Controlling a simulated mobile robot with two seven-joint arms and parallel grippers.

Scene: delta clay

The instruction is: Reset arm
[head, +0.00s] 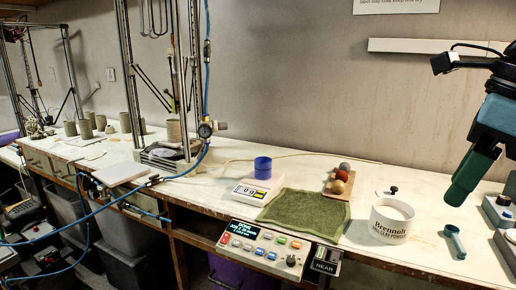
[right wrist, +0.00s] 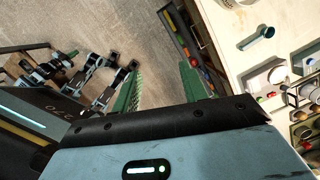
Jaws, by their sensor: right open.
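My right gripper (head: 468,182) hangs at the right of the head view, above the right part of the bench, with its green fingers pointing down and left. In the right wrist view its two green fingers (right wrist: 163,84) stand apart with nothing between them, so it is open and empty. Floor shows beyond the fingers there. My left gripper is not in the head view, and I cannot make it out for sure in the right wrist view.
On the bench (head: 215,160) below and left of the gripper are a white tub (head: 391,221), a teal scoop (head: 454,241), a green cloth (head: 305,213), and a scale (head: 255,190) with a blue cup (head: 263,168). A tall frame (head: 126,75) stands farther left. The air above the bench's middle is clear.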

